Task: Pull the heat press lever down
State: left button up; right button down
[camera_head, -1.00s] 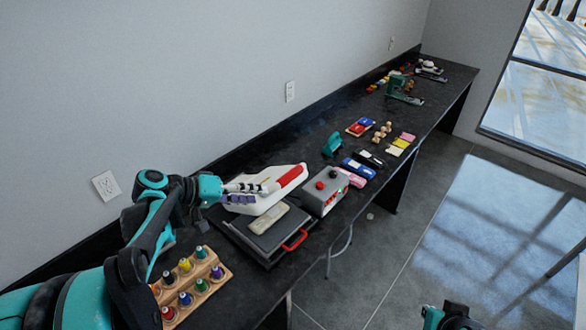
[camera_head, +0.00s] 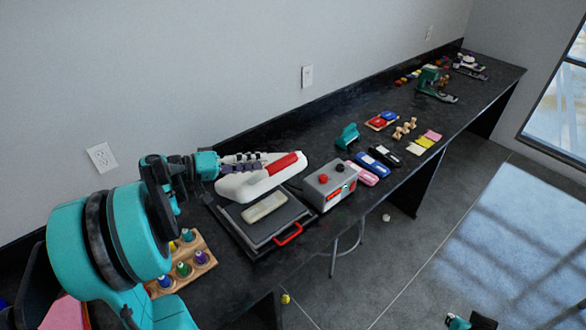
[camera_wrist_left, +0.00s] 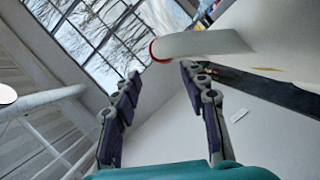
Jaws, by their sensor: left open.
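The heat press has a white upper arm (camera_head: 235,188) whose lever ends in a red grip (camera_head: 284,164). Below it are a dark base, a pale block (camera_head: 264,207) and a red front handle (camera_head: 288,234). The lever looks raised in the left wrist view, where its white bar (camera_wrist_left: 205,43) shows a red end. My left gripper (camera_head: 262,162) is open and empty beside the lever, on its wall side, with its fingers pointing along it toward the red grip. In the left wrist view the bar's end lies just beyond the open fingertips (camera_wrist_left: 161,72).
A grey control box (camera_head: 330,185) with red and black knobs stands right of the press. A wooden rack of small bottles (camera_head: 190,265) stands near my left arm. Coloured blocks and a teal object (camera_head: 347,136) lie farther along the black bench. Wall runs behind.

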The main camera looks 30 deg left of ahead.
aim_at(277, 163)
pick_arm(q)
jog(key=shift+w+d+f+b, duration=0.3)
jog(key=shift+f+b, duration=0.05)
jog(key=shift+f, duration=0.3)
jog(key=b+x, duration=0.1)
jog(key=x, duration=0.6)
jog(key=shift+w+d+r, duration=0.1)
jog(key=shift+w, duration=0.1)
grip_shut()
